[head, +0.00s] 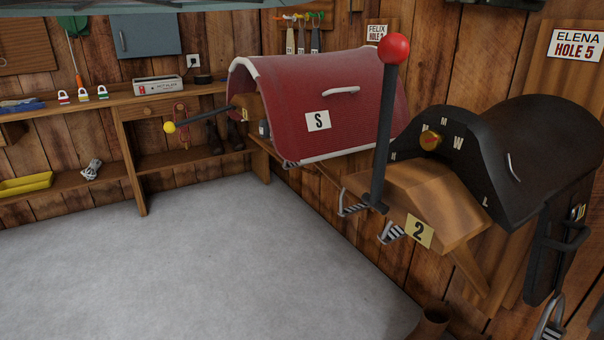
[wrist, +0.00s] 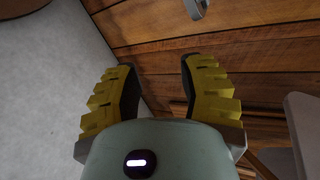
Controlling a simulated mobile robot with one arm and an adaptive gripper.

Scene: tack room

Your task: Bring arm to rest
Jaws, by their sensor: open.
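My gripper (wrist: 157,82) shows in the wrist view with its two yellow, ridged fingers spread apart. It is open and nothing is between the fingers. Behind them are the wooden plank wall and a strip of grey floor. The fingers do not show in the head view.
A wooden rack (head: 432,198) marked 2 carries a black saddle (head: 530,140) and an upright red-knobbed lever (head: 386,130). Farther back are a red cover (head: 365,100) marked S and a yellow-knobbed lever (head: 200,120). A shelf bench (head: 130,100) lines the left wall. The grey floor (head: 200,265) is clear.

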